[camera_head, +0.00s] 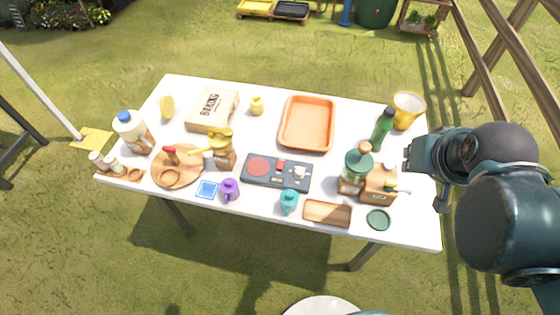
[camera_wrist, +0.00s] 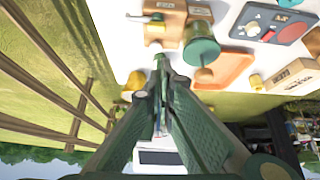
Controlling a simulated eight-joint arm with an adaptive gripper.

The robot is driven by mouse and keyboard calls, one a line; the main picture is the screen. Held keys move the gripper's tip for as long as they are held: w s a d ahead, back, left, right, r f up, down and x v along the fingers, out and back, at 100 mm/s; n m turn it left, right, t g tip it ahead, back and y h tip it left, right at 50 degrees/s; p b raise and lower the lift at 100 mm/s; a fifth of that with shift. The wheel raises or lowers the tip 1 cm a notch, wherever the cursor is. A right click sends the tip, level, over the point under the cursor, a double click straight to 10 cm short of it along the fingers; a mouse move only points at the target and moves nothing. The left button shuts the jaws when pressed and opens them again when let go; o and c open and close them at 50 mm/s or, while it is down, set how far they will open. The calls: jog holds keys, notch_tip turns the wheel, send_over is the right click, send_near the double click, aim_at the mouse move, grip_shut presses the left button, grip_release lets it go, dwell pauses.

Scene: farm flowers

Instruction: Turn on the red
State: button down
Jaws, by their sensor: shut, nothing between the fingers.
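A dark control panel (camera_head: 284,184) lies near the middle of the white table. My gripper (camera_head: 407,154) is at the table's right end, well to the right of the panel. In the wrist view its fingers (camera_wrist: 160,64) are together and empty. Whether either switch is on is too small to tell.
An orange tray (camera_head: 307,146) lies behind the panel. A teal cup (camera_head: 289,203) and purple cup (camera_head: 229,190) stand in front.

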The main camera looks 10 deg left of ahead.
jog(key=w+a+n, duration=0.1)
jog(key=n+g+p, duration=0.9)
jog(key=n+p, duration=0.1)
jog(key=n, duration=0.6)
send_over(280, 168)
jog(key=w, duration=0.3)
notch_tip(280, 168, down, 7)
jog(key=shift+s+f, duration=0.2)
jog(key=shift+s, duration=0.05)
jog(key=shift+s+f+b, duration=0.35)
jog(key=shift+f, duration=1.95)
jog(key=shift+s+f+b, duration=0.35)
jog(key=shift+s+f, duration=0.05)
jog(key=shift+f, duration=1.9)
jog(key=shift+s+f+b, duration=0.35)
jog(key=shift+f, duration=1.95)
